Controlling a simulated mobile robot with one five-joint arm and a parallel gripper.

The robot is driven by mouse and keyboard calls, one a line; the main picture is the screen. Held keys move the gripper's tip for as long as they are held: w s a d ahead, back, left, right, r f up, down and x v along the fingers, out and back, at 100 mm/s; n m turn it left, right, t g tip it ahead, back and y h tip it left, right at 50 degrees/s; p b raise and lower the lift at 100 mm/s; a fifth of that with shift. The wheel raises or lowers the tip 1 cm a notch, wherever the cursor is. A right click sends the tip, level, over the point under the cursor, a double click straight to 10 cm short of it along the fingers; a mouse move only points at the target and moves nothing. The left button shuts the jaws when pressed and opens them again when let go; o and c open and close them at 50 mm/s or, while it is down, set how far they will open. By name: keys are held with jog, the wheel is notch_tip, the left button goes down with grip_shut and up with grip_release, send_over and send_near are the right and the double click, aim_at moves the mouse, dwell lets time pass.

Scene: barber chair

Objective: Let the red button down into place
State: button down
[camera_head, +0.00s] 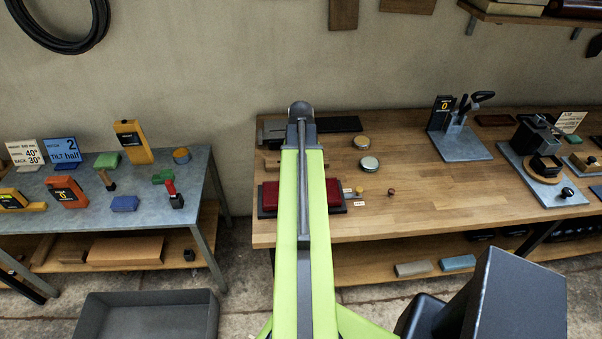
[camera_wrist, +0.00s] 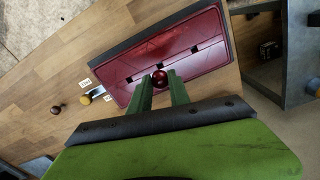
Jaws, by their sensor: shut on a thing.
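A dark red, glossy round button (camera_wrist: 160,76) is between the fingertips of my gripper (camera_wrist: 161,80) in the wrist view. My gripper is shut on it. Below lies a red padded panel (camera_wrist: 190,27) with several small dark square holes along it. The button appears over or close to the middle hole; I cannot tell whether it touches the panel. In the head view the red panel (camera_head: 270,196) lies on the wooden bench, and my green arm covers its middle. My gripper and the held button are hidden there.
A metal side table (camera_head: 90,215) with several tools stands left, across a gap.

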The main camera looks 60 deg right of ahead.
jog(key=shift+f+b, duration=2.85)
jog(key=shift+f, duration=0.2)
jog(key=c, duration=1.1)
grip_release()
jog(key=shift+c, duration=0.2)
jog(key=shift+r, duration=0.15)
notch_tip(320, 180, up, 17)
jog(key=p, duration=1.7)
